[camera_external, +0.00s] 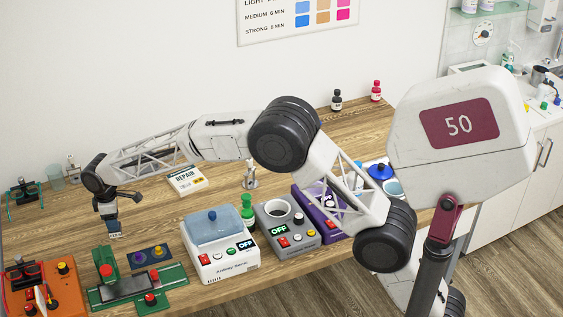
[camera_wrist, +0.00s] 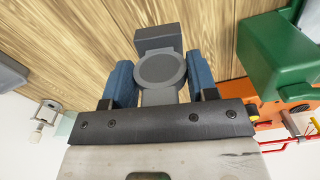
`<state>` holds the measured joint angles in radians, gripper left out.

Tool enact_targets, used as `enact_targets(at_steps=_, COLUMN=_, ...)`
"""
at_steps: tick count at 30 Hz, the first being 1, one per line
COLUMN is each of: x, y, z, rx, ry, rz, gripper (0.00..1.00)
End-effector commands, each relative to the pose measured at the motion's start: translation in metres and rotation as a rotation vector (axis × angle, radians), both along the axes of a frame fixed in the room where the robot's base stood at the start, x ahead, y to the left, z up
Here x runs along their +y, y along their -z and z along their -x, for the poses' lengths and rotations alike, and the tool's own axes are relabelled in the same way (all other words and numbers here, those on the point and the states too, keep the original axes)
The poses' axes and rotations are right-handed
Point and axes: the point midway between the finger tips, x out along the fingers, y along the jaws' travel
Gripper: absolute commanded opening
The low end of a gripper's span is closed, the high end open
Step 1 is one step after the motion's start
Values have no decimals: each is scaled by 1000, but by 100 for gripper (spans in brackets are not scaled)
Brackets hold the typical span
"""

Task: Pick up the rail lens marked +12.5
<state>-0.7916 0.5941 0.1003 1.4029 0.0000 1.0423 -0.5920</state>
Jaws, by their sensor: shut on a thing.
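My gripper (camera_external: 113,229) is low over the left part of the wooden table in the external view, beside the green device. In the wrist view my gripper (camera_wrist: 160,66) has its two blue fingers on either side of a grey piece (camera_wrist: 160,70) and is shut on it. The piece has a round disc face, a short stem and a rectangular block at one end. I can read no +12.5 or other marking on it, so I cannot tell whether it is the rail lens named. In the external view the piece is too small to make out.
A green device (camera_external: 168,276) stands close on the right, and an orange device (camera_external: 45,290) at the lower left. A white box with a blue lid (camera_external: 213,226), a grey heater-like box (camera_external: 285,235) and a purple box (camera_external: 315,215) stand further right. A repair book (camera_external: 186,181) lies behind.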

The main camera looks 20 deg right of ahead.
Motion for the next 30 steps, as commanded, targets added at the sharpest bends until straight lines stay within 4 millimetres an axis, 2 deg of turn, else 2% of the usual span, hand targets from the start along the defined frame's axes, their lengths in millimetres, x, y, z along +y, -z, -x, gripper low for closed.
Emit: enact_targets(at_steps=30, x=-93, y=-10, z=94, rx=1, ry=0, rz=1, gripper=26)
